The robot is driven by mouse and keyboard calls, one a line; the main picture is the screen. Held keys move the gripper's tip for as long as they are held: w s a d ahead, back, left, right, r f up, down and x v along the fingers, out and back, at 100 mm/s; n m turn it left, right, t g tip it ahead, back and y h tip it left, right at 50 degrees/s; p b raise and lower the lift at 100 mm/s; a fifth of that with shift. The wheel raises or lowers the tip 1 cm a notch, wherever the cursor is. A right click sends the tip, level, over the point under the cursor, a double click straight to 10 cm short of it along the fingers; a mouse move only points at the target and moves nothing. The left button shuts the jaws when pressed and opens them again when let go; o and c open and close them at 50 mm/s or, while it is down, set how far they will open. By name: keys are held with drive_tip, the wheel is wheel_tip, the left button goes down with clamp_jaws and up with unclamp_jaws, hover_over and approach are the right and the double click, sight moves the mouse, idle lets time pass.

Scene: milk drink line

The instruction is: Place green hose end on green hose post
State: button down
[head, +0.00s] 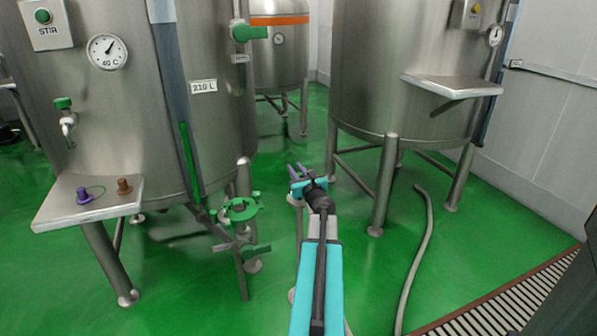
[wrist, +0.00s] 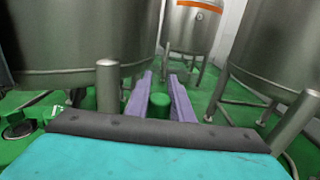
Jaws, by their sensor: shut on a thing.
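My gripper (head: 297,168) has purple fingers and reaches out low between the two large tanks. In the wrist view, the fingers (wrist: 160,95) stand on either side of a short green cylinder (wrist: 159,105), which I take to be the green hose end. The gripper is shut on it. In the head view, the green hose end is hidden behind the gripper. A thin grey upright pole (head: 298,225) stands under the gripper. I cannot tell whether it is the green hose post, or whether the hose end touches it.
The left tank (head: 210,130) has a green valve fitting (head: 241,210) and a shelf (head: 60,210) with purple and brown caps. The right tank (head: 375,100) stands on legs. A grey hose (head: 424,250) lies on the green floor, near a drain grate (head: 515,305).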

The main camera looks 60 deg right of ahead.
drive_tip(key=shift+f, duration=0.1)
drive_tip(key=c, duration=1.6)
unclamp_jaws()
drive_tip(key=shift+d, duration=0.1)
drive_tip(key=shift+o, duration=0.2)
drive_tip(key=v, duration=1.2)
drive_tip(key=shift+p, duration=0.3)
drive_tip(key=shift+s, duration=0.1)
